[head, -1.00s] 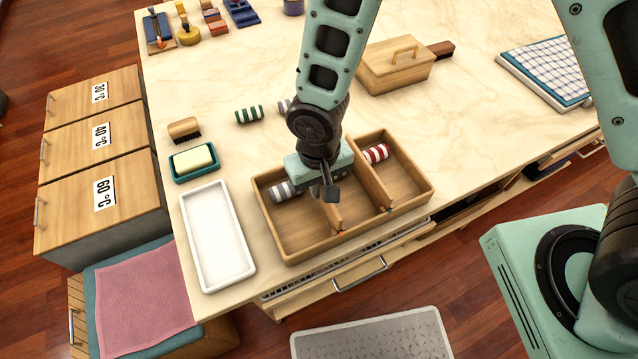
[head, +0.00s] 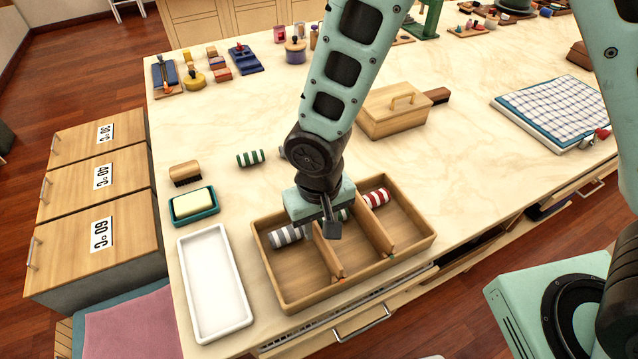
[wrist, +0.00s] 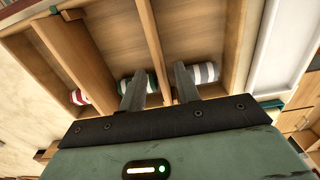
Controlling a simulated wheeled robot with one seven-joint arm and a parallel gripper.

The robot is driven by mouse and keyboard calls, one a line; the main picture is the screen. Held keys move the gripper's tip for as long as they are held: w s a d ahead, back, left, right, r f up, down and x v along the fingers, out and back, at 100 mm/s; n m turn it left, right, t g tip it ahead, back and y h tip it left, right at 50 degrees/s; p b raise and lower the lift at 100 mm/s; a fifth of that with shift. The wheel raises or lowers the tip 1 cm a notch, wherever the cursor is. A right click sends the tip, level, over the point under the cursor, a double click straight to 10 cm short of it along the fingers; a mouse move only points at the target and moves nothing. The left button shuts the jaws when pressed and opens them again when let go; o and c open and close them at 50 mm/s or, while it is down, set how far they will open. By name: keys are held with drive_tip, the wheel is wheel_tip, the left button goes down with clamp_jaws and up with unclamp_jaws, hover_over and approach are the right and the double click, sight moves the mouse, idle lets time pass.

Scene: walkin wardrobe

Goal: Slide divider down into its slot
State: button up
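The wooden box (head: 284,302) stands on the table and holds two upright wooden dividers. The left divider (head: 327,260) lies below my gripper (head: 330,228), and its top edge is about level with the box rim, like the right divider (head: 383,241). In the wrist view, my gripper (wrist: 160,88) is open, with one finger on each side of the left divider (wrist: 152,40) and visible gaps between. A grey-striped roll (head: 284,235) is in the left compartment, a green-striped roll (wrist: 126,85) in the middle, and a red-striped roll (head: 376,198) in the right.
A white tray (head: 241,322) lies left of the box. A soap dish (head: 195,216), a brush (head: 185,173) and a green-striped roll (head: 249,158) stand behind. A lidded wooden box (head: 392,126) is behind right, and a folded cloth (head: 556,113) lies farther right.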

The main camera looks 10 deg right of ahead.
wheel_tip(320, 180, up, 14)
drive_tip(key=shift+f, duration=0.2)
idle(0.5)
